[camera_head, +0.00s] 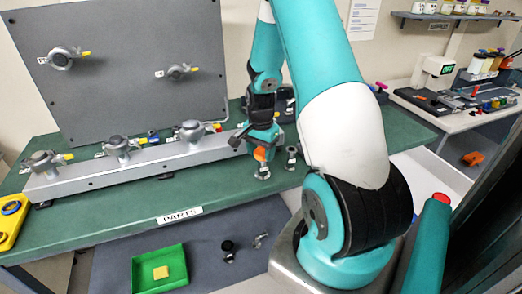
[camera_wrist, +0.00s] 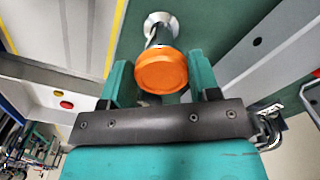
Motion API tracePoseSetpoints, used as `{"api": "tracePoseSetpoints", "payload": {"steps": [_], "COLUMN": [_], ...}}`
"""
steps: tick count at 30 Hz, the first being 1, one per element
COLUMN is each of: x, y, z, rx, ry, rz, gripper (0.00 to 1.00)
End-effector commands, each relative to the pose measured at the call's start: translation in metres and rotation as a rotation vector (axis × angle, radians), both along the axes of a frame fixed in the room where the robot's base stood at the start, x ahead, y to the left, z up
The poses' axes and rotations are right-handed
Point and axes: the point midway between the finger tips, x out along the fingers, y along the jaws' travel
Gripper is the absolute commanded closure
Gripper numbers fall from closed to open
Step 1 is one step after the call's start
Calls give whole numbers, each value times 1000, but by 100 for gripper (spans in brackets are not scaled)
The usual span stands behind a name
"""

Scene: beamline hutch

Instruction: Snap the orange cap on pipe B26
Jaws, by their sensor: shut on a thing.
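The orange cap (camera_head: 261,154) is between the fingers of my gripper (camera_head: 262,146), just over a short metal pipe stub (camera_head: 263,172) on the green bench. In the wrist view, my gripper (camera_wrist: 162,82) has one finger on each side of the orange cap (camera_wrist: 161,72). The metal pipe (camera_wrist: 157,38) with its round flange shows right behind the cap, roughly in line with it. I cannot tell whether the cap is seated on the pipe or just above it. No B26 label is readable.
Another metal stub (camera_head: 291,157) stands close to the right. A grey rail with several valves (camera_head: 117,147) runs along the bench (camera_head: 110,210) to the left. A green tray (camera_head: 145,284) with a yellow block lies on the lower grey surface in front.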

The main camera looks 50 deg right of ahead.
Motion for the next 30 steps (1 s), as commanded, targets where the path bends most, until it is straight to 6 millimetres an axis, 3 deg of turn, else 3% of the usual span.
{"api": "tracePoseSetpoints", "payload": {"steps": [13, 14, 18, 26, 30], "x": [0, 0, 0, 0, 1], "y": [0, 0, 0, 0, -1], "z": [-4, -4, -4, -3, 7], "rx": [0, 0, 0, -1, -3], "ry": [0, 0, 0, -1, -3], "rz": [0, 0, 0, 0, 0], "gripper": [66, 42, 14, 14, 14]}}
